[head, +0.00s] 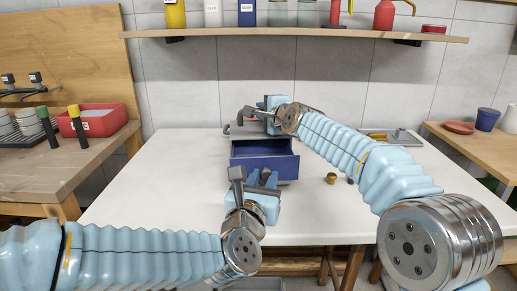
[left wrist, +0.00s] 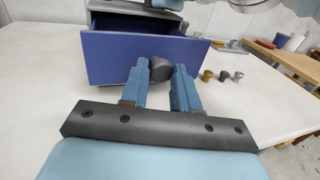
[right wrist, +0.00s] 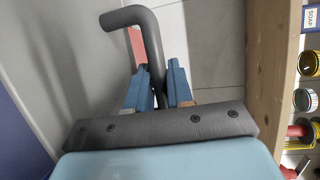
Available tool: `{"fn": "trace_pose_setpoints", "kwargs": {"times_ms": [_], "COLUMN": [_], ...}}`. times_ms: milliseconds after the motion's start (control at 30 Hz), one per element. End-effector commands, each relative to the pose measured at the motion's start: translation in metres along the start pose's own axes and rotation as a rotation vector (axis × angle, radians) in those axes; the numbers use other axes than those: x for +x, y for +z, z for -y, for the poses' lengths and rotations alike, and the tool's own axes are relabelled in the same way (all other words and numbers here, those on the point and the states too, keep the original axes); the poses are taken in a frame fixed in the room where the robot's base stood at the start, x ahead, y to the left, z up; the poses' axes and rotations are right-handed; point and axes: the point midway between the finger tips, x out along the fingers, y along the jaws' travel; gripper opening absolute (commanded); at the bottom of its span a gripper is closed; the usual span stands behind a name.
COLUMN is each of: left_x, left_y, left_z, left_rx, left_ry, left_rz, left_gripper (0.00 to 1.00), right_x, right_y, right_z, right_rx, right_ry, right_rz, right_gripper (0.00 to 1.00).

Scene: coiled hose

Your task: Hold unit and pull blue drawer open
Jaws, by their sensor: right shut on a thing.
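The grey unit (head: 236,129) stands at the back middle of the white table. Its blue drawer (head: 262,170) is pulled out toward me, and its front (left wrist: 108,62) shows in the left wrist view. My left gripper (head: 262,175) is at the drawer front, its fingers apart on either side of the dark round knob (left wrist: 160,69). In the head view the knob is hidden. My right gripper (head: 268,103) is at the top of the unit, shut on a bent grey bar handle (right wrist: 150,35), which stands between its fingers in the right wrist view.
Small brass and grey fittings (head: 331,178) lie on the table right of the drawer. A wooden shelf (head: 300,33) with bottles runs above. A red bin (head: 98,121) is on the left bench. The white table (head: 150,190) is clear to the left.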

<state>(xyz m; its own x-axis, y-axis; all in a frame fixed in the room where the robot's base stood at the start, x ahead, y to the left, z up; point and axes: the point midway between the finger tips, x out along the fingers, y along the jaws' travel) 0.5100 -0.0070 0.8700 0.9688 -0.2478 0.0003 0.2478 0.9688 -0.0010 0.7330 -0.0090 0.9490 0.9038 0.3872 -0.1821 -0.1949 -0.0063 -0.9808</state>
Motion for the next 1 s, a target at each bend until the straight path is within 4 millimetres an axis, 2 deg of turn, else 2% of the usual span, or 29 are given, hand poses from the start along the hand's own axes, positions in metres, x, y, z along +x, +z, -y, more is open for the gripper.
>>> {"fn": "trace_pose_setpoints", "kwargs": {"times_ms": [33, 100, 433, 800, 1000], "left_x": [0.000, 0.000, -0.002, -0.035, -0.045], "left_y": [0.000, 0.000, 0.000, 0.001, 0.000], "left_z": [-0.001, 0.000, 0.000, 0.000, 0.000], "left_rx": [0.000, 0.000, 0.000, 0.000, 0.001], "left_ry": [0.001, 0.001, 0.000, 0.000, 0.000], "left_rz": [0.000, 0.000, 0.000, 0.001, 0.001], "left_gripper": [0.38, 0.49, 0.49, 0.49, 0.49], "right_x": [0.000, 0.000, 0.000, 0.000, 0.000], "right_y": [-0.001, -0.001, 0.000, 0.001, 0.001], "right_z": [-0.001, -0.001, -0.001, -0.001, -0.001], "right_rx": [0.000, 0.000, 0.000, 0.000, 0.000], "right_ry": [0.002, 0.002, 0.002, 0.002, 0.002], "right_rz": [-0.001, -0.001, 0.000, 0.001, 0.002], "right_gripper": [0.00, 0.00, 0.00, 0.00, 0.00]}}
